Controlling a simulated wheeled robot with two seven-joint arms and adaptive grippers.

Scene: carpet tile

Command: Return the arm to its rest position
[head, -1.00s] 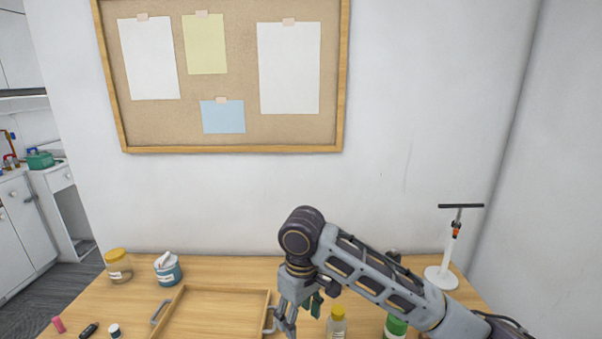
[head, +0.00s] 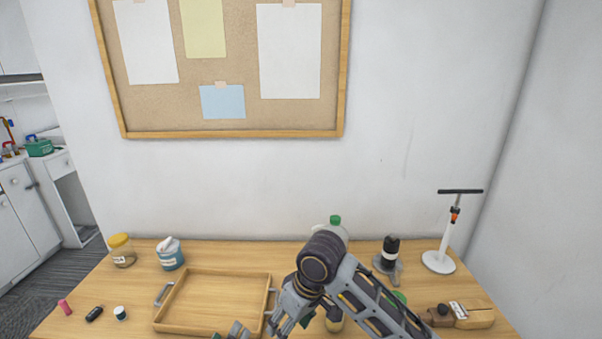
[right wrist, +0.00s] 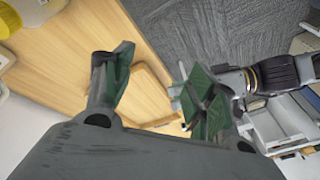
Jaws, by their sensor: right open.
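My right arm comes in from the lower right in the head view. Its gripper (head: 288,318) hangs beside the right edge of the wooden tray (head: 215,271), over the table (head: 100,290). In the right wrist view the right gripper (right wrist: 160,88) has its two green-padded fingers spread apart, with nothing between them. A grey-green piece at the bottom edge of the head view looks like the tip of my left gripper (head: 237,330); most of it is cut off and its opening is unclear.
The tray is empty. A yellow-lidded jar (head: 121,251) and blue-white tub (head: 169,254) stand back left. Small items lie front left. A green-capped bottle (head: 335,222) is partly behind my arm. A black-topped object (head: 390,251), white stand (head: 439,262) and wooden block (head: 472,313) are at right.

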